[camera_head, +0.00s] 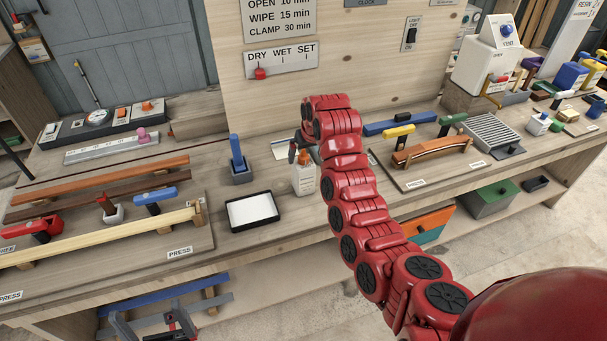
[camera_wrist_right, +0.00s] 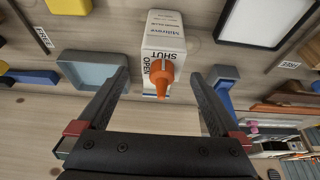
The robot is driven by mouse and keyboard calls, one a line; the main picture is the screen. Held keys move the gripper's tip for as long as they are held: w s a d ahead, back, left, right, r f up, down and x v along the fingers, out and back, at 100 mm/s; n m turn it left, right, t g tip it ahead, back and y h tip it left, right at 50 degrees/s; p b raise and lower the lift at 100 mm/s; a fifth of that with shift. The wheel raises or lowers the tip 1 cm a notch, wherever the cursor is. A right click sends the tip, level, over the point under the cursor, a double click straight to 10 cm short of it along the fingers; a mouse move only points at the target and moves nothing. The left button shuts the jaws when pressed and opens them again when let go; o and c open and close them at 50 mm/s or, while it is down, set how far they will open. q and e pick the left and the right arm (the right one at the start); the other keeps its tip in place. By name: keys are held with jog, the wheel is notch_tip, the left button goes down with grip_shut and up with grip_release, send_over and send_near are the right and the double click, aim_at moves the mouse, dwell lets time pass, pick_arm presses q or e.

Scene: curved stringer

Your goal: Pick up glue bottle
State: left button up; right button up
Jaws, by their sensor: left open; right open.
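The glue bottle (camera_head: 303,178) is white with a printed label and stands on the bench, partly behind my right arm in the head view. In the right wrist view the bottle (camera_wrist_right: 164,35) shows its orange nozzle (camera_wrist_right: 161,78) pointing towards the gripper, with "SHUT" and "OPEN" printed near it. My right gripper (camera_wrist_right: 158,74) is open, its two fingers on either side of the nozzle in that view, with nothing held. In the head view my right gripper (camera_head: 303,148) is just above the bottle's top. My left gripper (camera_head: 147,314) is open and empty at the bottom edge, low in front of the bench.
A black tray with a white sheet (camera_head: 253,211) and a grey holder with a blue handle (camera_head: 239,160) lie left of the bottle. A board with a curved wooden piece (camera_head: 432,148) is to the right. The upright wooden panel (camera_head: 280,95) stands behind.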

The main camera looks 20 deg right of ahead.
aim_at(304, 164)
jog(key=shift+p+x, duration=1.4)
jog(key=shift+x, duration=0.85)
jog(key=shift+a+f, duration=0.1)
jog(key=shift+f, duration=0.6)
grip_shut()
